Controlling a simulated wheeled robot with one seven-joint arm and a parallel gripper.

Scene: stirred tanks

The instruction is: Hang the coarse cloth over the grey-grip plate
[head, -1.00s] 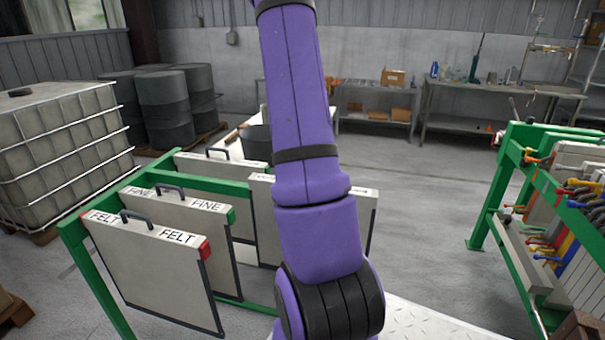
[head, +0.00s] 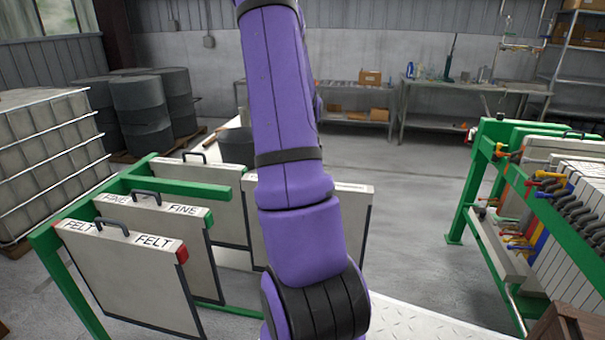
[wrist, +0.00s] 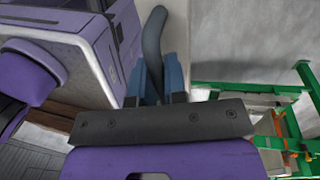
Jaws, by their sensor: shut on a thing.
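A pale framed cloth panel (head: 358,215) hangs behind my arm in the head view. My arm hides most of it, and I cannot read its label. In the wrist view my gripper (wrist: 157,85) has its blue fingers closed around a dark curved handle (wrist: 153,45), with a pale surface behind it. The head view hides my gripper. The plates (head: 560,240) stand in a green rack at the right, with orange, red, blue, yellow and dark grips (head: 580,200). I cannot tell which single plate is the grey-grip one.
A green rack (head: 48,245) at left holds panels marked FELT (head: 130,275) and FINE (head: 185,215), plus another behind. A white tank (head: 50,150) and dark drums (head: 145,110) stand beyond. Benches (head: 430,118) line the back wall. Open floor (head: 410,215) lies between the racks.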

